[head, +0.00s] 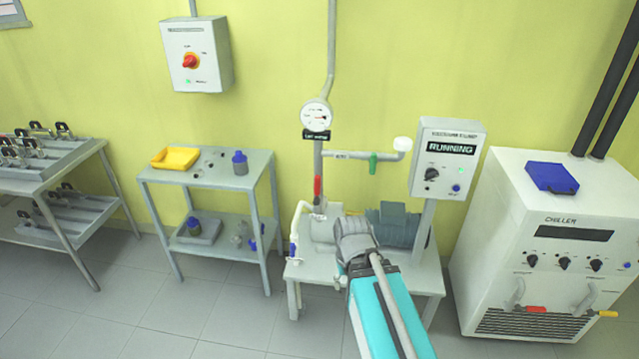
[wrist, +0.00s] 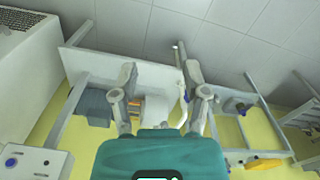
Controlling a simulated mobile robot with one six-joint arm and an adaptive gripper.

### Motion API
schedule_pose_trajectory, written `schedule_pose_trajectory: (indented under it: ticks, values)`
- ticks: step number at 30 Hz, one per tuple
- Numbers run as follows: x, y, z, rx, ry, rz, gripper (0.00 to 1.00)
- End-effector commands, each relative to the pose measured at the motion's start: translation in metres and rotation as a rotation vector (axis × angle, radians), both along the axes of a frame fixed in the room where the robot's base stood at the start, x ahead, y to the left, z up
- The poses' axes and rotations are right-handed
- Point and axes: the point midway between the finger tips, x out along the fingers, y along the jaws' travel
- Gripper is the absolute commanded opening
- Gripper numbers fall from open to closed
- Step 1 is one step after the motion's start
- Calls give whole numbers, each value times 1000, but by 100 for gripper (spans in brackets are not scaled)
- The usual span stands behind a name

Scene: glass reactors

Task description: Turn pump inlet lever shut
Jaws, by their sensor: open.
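A red lever (head: 318,187) stands upright along the vertical pipe below the round gauge. A green lever (head: 373,163) hangs down from the horizontal side pipe, and a small blue handle (head: 293,250) sits on the white hose at the left. No readable label tells me which is the pump inlet lever. The grey-blue pump (head: 398,226) is partly hidden behind my arm; it also shows in the wrist view (wrist: 95,105). My gripper (wrist: 160,80) has its two fingers spread with nothing held between them, over the pump table. Its fingertips are hidden in the head view.
The pump table (head: 412,278) carries a panel reading RUNNING (head: 448,150) at its right. A large white chiller (head: 560,225) stands further right. A two-tier cart (head: 215,178) with a yellow tray (head: 175,158) is at the left. Floor between cart and pump table is clear.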

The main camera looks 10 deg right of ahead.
Motion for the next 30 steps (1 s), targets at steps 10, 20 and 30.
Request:
schedule_pose_trajectory:
  ticks: [10,20,30]
  values:
    - [32,-12,-17,-121,-97,127,69]
    - [131,-63,-30,-593,-317,608,69]
    - [235,-66,-6,-1264,-335,1287,69]
